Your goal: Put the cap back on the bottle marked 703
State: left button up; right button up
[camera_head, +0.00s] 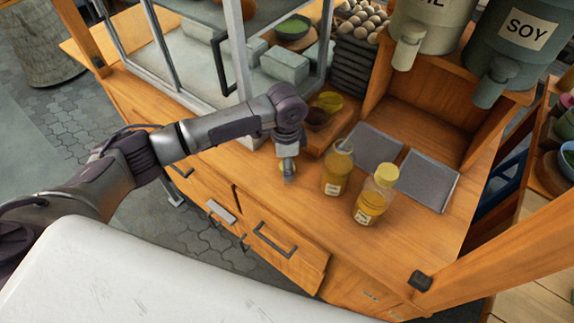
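My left gripper (288,172) points down over the wooden counter, left of the bottles. A small yellow thing, perhaps a cap (283,164), shows at its fingers; whether they hold it is too small to tell. An amber bottle (336,172) stands upright to the right of the gripper, with no yellow cap on it and a pale narrow thing at its mouth. A second amber bottle (371,203) stands to its right, with a yellow cap (386,175) on top. Both have pale labels; I cannot read the numbers. My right gripper is not in view.
Two grey trays (375,148) (428,180) lie behind the bottles. A wooden stand with a dark bowl (317,116) and a yellow one (331,101) sits behind the gripper. A glass case (190,60) is at the left. SOY dispenser (515,45) hangs upper right.

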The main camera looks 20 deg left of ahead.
pick_arm(q)
jog(key=shift+c, duration=0.3)
jog(key=c, duration=0.7)
jog(key=shift+r, duration=0.15)
notch_tip(320, 180, up, 10)
jog(key=shift+b, duration=0.45)
